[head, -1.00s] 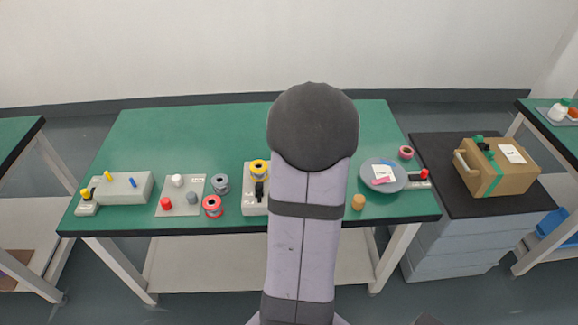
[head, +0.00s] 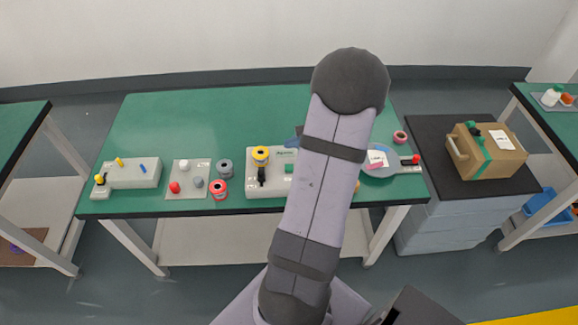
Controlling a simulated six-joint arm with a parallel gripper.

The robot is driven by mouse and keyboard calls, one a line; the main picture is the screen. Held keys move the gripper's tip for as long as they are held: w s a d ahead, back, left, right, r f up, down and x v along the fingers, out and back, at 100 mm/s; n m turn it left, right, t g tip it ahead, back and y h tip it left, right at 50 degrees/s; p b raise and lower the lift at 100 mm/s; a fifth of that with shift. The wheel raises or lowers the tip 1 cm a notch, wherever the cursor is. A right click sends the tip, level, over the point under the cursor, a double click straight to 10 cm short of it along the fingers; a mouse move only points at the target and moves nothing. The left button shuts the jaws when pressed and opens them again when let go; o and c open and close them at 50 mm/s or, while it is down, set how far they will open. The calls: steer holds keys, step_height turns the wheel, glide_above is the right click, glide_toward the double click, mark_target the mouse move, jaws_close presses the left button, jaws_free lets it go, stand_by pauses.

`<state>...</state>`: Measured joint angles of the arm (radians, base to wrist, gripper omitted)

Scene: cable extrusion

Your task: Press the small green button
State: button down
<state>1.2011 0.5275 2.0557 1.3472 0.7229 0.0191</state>
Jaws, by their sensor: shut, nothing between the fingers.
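A small green button (head: 289,168) sits on top of a light grey box (head: 274,189) near the front edge of the green table, just left of my arm. The same box carries a yellow spool and a black lever to the left of the button. My arm covers the right part of the box. My gripper is hidden behind my own arm, so its place relative to the button cannot be told. A small blue-grey part shows beside the arm, behind the box; I cannot tell what it is.
Left of the box are a red spool (head: 219,189), a grey spool (head: 224,167) and a grey plate (head: 176,192) with several pegs. A long grey block (head: 138,173) stands further left. A blue-grey disc (head: 378,172) lies right of my arm. The back left of the table is clear.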

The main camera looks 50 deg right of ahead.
steer(key=shift+w+d+r+m, duration=0.2)
steer(key=shift+w+d+m, duration=0.1)
steer(key=shift+m, duration=0.1)
steer(key=shift+s+f, duration=0.1)
steer(key=shift+f, duration=0.05)
steer(key=b, duration=0.6)
glide_above(289, 168)
steer(key=f, duration=0.5)
steer(key=s+f, duration=0.1)
steer(key=f, duration=0.1)
steer(key=shift+d+f, duration=0.2)
steer(key=shift+f+b, duration=0.5)
steer(key=shift+f, duration=0.1)
steer(key=shift+f, duration=0.2)
stand_by(1.0)
steer(key=shift+f+b, duration=0.2)
steer(key=shift+b, duration=0.4)
